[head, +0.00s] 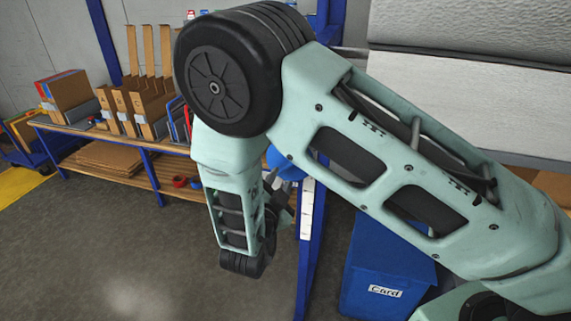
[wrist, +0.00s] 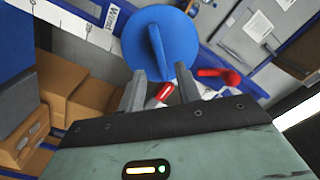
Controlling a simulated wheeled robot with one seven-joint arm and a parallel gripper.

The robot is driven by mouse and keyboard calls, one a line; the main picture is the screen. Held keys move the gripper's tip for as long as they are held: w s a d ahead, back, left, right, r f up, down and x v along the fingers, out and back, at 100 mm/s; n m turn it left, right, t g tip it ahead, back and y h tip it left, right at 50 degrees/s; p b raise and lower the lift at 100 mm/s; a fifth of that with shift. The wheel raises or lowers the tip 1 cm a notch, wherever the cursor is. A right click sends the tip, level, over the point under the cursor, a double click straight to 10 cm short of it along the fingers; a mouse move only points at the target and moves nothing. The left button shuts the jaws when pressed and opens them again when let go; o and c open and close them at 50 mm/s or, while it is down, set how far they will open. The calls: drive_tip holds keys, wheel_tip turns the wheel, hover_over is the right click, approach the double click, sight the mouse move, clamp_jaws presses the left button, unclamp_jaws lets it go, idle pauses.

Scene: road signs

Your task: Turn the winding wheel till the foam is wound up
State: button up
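The winding wheel (wrist: 150,35) is a blue disc with a raised bar across its face, in the wrist view. A label beside it seems to read "Wind". In the head view the wheel (head: 287,164) is mostly hidden behind my arm. My gripper (wrist: 162,71) is open, with its two fingers apart just below the wheel's bar. Nothing is held between the fingers, and I cannot tell whether they touch the wheel. A grey textured roll (head: 475,30), which looks like the foam, is at the upper right of the head view, with a pale sheet below it.
A red handle (wrist: 220,75) sits right of the wheel in the wrist view. A blue bin labelled "Card" (head: 375,270) stands beside a blue post (head: 312,235). A bench (head: 110,137) with cardboard is at the left. The grey floor at lower left is clear.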

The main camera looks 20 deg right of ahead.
sight(286, 169)
drive_tip(key=shift+p+x, duration=0.65)
drive_tip(key=shift+x, duration=2)
clamp_jaws()
